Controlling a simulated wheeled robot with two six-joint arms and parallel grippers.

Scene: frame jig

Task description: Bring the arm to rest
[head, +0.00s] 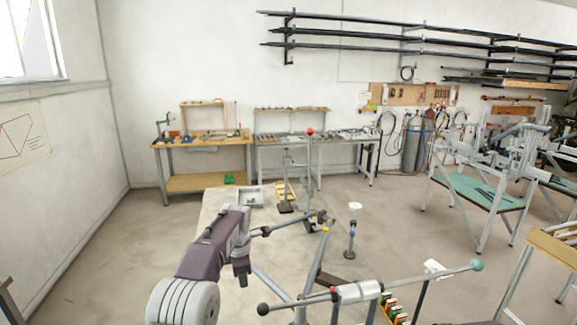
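My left arm comes in from the bottom left, with a pale ribbed joint and a dark purple-grey link. Its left gripper (242,277) hangs at the end, pointing down beside the frame jig (357,291). The fingers are small and dark, so I cannot tell whether they are open or shut. I see nothing clearly held. A thin bar with a dark end (262,231) runs right from near the wrist; I cannot tell whether they touch. My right gripper is not in view.
The jig has a long bar with a black ball (262,309) and a green ball (477,266). A pale bench top (213,206) lies behind my arm. A small stand (351,236) is right of it. Workbenches (203,141) line the far wall. Open floor (110,255) lies left.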

